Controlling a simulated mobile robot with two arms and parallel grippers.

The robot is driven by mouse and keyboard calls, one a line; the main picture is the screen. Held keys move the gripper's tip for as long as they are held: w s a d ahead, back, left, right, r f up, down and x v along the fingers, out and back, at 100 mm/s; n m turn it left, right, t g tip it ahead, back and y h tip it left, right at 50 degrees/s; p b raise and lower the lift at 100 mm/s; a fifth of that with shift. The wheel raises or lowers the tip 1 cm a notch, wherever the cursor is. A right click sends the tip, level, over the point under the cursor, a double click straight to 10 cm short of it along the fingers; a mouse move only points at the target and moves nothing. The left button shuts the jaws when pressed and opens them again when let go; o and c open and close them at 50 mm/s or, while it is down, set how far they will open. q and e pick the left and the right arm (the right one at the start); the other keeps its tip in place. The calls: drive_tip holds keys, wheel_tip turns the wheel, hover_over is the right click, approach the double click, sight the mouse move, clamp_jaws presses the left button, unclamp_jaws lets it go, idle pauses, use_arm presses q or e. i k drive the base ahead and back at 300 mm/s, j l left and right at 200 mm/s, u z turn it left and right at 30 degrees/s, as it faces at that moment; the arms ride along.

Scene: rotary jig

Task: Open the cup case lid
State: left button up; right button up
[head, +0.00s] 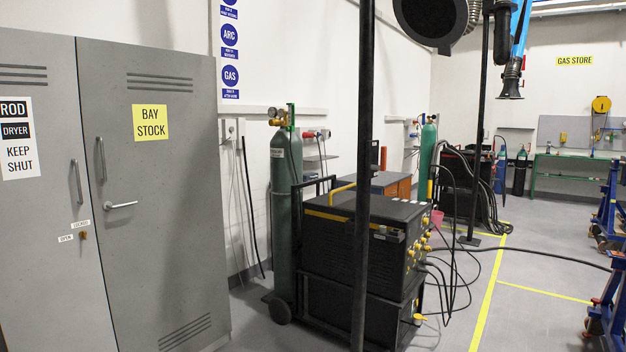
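No cup case or lid can be made out in the head view. Neither of my grippers shows in this view, so I cannot see whether they are open or shut.
Grey lockers (152,190) stand at the left, with handles and a "BAY STOCK" label. A black welding machine (360,245) with a green gas cylinder (285,215) stands mid-view behind a dark post (362,120). Blue frames (610,290) edge the right. Floor (545,270) between is mostly clear, with cables.

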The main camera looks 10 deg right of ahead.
sight(311, 176)
drive_tip(key=i+l+z, duration=0.25)
drive_tip(key=i+z, duration=0.25)
drive_tip(key=i+l+z, duration=0.15)
drive_tip(key=i+z, duration=0.3)
drive_tip(key=i+l+z, duration=0.2)
drive_tip(key=i+z, duration=0.15)
drive_tip(key=i, duration=0.25)
drive_tip(key=i+z, duration=0.4)
drive_tip(key=i, duration=0.2)
drive_tip(key=i+z, duration=0.15)
drive_tip(key=i, duration=2.4)
drive_tip(key=i+u, duration=0.2)
drive_tip(key=i, duration=0.95)
drive_tip(key=i+l+u, duration=0.15)
drive_tip(key=i, duration=1)
drive_tip(key=i+j+u, duration=0.2)
drive_tip(key=i+u, duration=1.1)
drive_tip(key=i+l+u, duration=0.2)
drive_tip(key=u, duration=0.25)
drive_tip(key=i, duration=0.1)
